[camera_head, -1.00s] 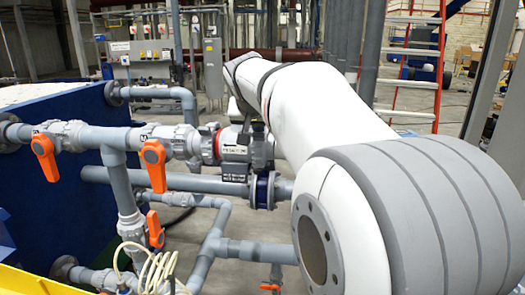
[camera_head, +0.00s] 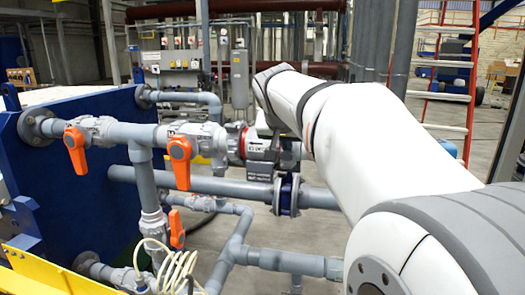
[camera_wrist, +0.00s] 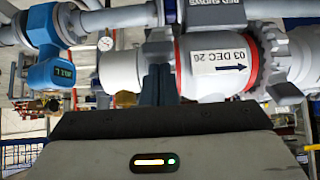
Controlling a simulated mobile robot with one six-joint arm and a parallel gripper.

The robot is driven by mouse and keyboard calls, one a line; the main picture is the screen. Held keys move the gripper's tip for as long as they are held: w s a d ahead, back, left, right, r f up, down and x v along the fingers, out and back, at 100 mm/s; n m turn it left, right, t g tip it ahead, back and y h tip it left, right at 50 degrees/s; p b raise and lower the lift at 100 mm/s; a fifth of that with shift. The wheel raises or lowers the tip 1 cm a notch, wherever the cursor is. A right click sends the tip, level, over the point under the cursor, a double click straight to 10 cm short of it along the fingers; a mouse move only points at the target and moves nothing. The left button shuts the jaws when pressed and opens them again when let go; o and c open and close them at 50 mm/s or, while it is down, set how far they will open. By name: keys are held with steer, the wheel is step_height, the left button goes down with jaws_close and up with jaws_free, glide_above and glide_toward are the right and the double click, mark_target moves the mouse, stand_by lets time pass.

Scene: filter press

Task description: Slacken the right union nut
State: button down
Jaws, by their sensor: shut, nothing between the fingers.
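In the wrist view my gripper (camera_wrist: 161,85) is shut, with dark fingers pressed together and nothing between them. The fingertips overlap the pale pipe fitting in the picture; whether they touch it I cannot tell. Just right of them is a pale body (camera_wrist: 219,65) with a red ring at its left and a label reading "03 DEC 26" with an arrow. A grey toothed ring nut (camera_wrist: 262,58) sits at the body's right end.
Orange-handled valves (camera_head: 179,160) stand on the grey pipework left of my arm. A dark blue panel (camera_head: 75,190) is at the left. A blue meter (camera_wrist: 55,70) sits left of my fingers. A red ladder (camera_head: 470,90) stands behind at the right.

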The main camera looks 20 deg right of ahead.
mark_target(289, 156)
steer(key=shift+s+a+f+b, duration=0.1)
steer(key=shift+s+f+b, duration=0.15)
steer(key=shift+f, duration=0.25)
steer(key=shift+s+f+b, duration=0.1)
steer(key=shift+f+b, duration=0.25)
steer(key=shift+f, duration=0.15)
step_height(289, 156, down, 7)
steer(key=d+b, duration=0.1)
steer(key=b, duration=0.4)
steer(key=shift+w+d+r, duration=0.2)
steer(key=shift+w, duration=0.05)
steer(key=s+r+p, duration=0.1)
steer(key=r, duration=0.1)
steer(key=s+a+r, duration=0.1)
steer(key=r, duration=0.1)
steer(key=s+a+r+p, duration=0.1)
steer(key=r, duration=0.1)
steer(key=shift+r+p, duration=0.25)
steer(key=shift+p, duration=0.1)
steer(key=shift+s+a+r, duration=0.2)
steer(key=shift+s+r, duration=0.05)
steer(key=shift+r, duration=0.1)
